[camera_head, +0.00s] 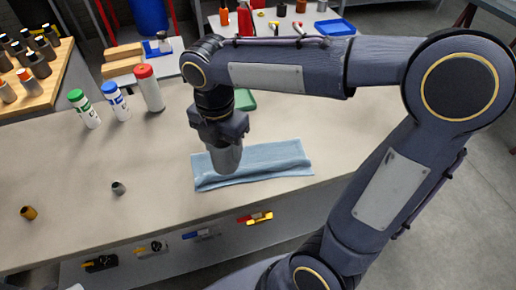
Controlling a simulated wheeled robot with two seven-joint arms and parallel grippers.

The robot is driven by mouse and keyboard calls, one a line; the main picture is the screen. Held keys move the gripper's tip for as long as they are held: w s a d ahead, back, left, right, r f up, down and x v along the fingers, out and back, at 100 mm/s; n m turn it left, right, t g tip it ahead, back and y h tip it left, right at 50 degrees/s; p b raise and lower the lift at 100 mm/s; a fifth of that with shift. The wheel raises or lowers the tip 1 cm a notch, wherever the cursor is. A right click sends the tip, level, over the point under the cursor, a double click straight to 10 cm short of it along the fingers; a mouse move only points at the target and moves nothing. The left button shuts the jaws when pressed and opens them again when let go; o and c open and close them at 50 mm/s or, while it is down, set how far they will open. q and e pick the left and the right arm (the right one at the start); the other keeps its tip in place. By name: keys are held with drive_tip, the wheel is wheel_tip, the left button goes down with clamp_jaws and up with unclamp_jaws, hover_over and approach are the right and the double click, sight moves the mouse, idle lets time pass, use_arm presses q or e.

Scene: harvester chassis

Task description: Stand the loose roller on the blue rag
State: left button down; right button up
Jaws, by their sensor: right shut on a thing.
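The blue rag (270,164) lies flat on the workbench, right of the middle. My right gripper (222,140) points down above the rag's left part. It is shut on a grey cylindrical roller (226,159), held upright. The roller's lower end overlaps the rag in the view; I cannot tell whether it touches the rag. The roller's upper part is hidden by the gripper. My left gripper is not in view.
White bottles with green (84,108), blue (116,101) and red (149,88) caps stand left of the arm. A small grey part (118,188) and an orange-brown one (29,213) stand at the front left. A green item (245,100) is behind the gripper.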

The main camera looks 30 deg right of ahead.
drive_tip(key=w+d+f, duration=0.1)
drive_tip(key=d+f, duration=0.2)
drive_tip(key=w+d+f, duration=0.1)
drive_tip(key=d+f, duration=0.2)
drive_tip(key=f, duration=0.1)
drive_tip(key=w+d+f, duration=0.2)
drive_tip(key=d+f, duration=0.1)
drive_tip(key=f, duration=0.1)
drive_tip(key=shift+w+d+f, duration=0.1)
drive_tip(key=shift+f, duration=0.05)
drive_tip(key=shift+f, duration=0.6)
drive_tip(key=o, duration=1.3)
drive_tip(key=shift+o, duration=0.2)
